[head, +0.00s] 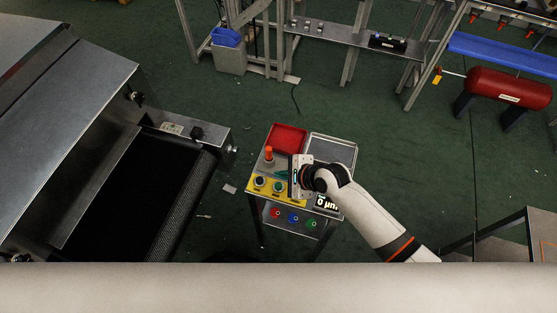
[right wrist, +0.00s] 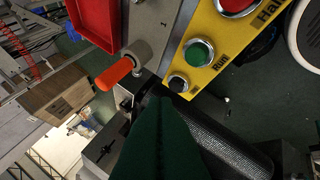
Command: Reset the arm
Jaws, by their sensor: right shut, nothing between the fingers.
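My right arm reaches in from the lower right in the head view. Its right gripper (head: 281,175) is over the yellow button panel (head: 264,191) of a small control stand, pointing left. In the right wrist view the dark green fingers (right wrist: 160,102) are together and hold nothing. Beyond their tips are a black button (right wrist: 178,83), a green Run button (right wrist: 198,53) and a red Halt button (right wrist: 236,4). An orange-handled lever (right wrist: 114,74) stands left of the panel there. Whether the fingers touch the panel cannot be told. My left gripper is not in view.
The stand carries a red tray (head: 288,138), a grey tray (head: 333,150) and a small display (head: 326,202). Left of it is the dryer's black belt (head: 135,190) under a metal housing (head: 70,110). A red tank (head: 508,88) and racks stand farther back. Green floor between is mostly clear.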

